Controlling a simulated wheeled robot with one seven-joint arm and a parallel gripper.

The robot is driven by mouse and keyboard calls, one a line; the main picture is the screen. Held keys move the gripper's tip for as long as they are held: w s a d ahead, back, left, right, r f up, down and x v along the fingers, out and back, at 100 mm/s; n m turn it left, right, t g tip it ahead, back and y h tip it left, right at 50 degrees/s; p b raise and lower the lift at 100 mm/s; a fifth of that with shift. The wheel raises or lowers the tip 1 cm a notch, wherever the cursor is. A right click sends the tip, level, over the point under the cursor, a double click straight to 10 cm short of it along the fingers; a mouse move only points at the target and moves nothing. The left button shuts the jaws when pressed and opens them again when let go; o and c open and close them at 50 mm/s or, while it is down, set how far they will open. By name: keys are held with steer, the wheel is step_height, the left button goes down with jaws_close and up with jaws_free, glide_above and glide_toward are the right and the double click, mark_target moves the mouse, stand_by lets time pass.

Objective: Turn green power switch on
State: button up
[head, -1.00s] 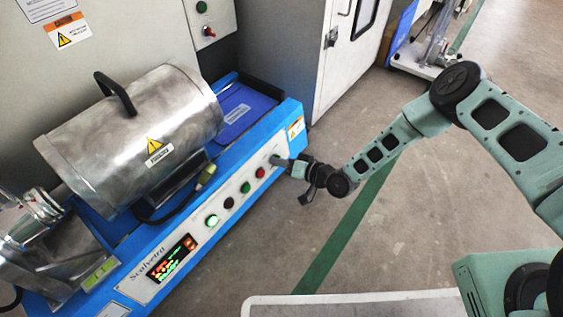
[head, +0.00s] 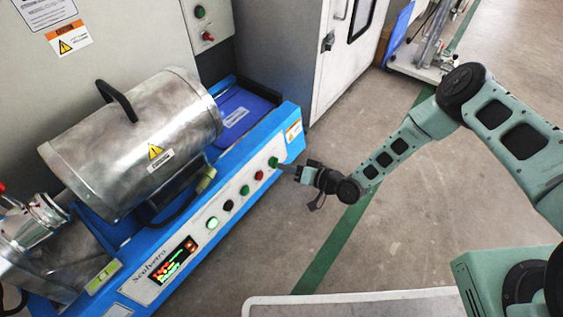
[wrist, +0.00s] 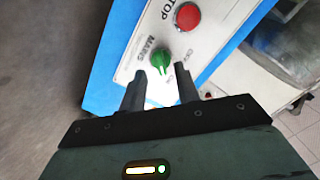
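The green power switch (wrist: 161,59) is a rotary knob on the white panel, beside the "MAINS" lettering in the wrist view. It also shows in the head view (head: 273,162) at the right end of the panel. The small labels around it are too blurred to tell its setting for sure. My gripper (wrist: 161,74) is open, its two dark fingers apart on either side of the knob's line, with nothing held. In the head view my gripper (head: 286,167) is just right of the switch, its tips close to it. I cannot tell whether they touch.
A red stop button (wrist: 187,16) is beside the switch. Along the blue machine's panel (head: 245,190) are more buttons, a lit green one (head: 212,222) and a lit display (head: 174,260). A metal drum (head: 140,140) stands behind. Floor right of the machine is clear.

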steer(key=p+v, duration=0.5)
steer(key=v, duration=0.9)
steer(key=shift+f, duration=0.1)
step_height(320, 180, up, 22)
steer(key=w+a+n+g+h+p, duration=0.25)
steer(key=n+g+h+p, duration=0.2)
steer(key=h, duration=0.25)
steer(key=s+d+r+n+g+h+p, duration=0.15)
steer(key=s+r+g+h+p, duration=0.3)
steer(key=s+r, duration=2)
step_height(320, 180, up, 38)
steer(key=p, duration=3.6)
steer(key=shift+w+d+t, duration=0.3)
steer(key=shift+d+t, duration=0.05)
steer(key=shift+t, duration=0.05)
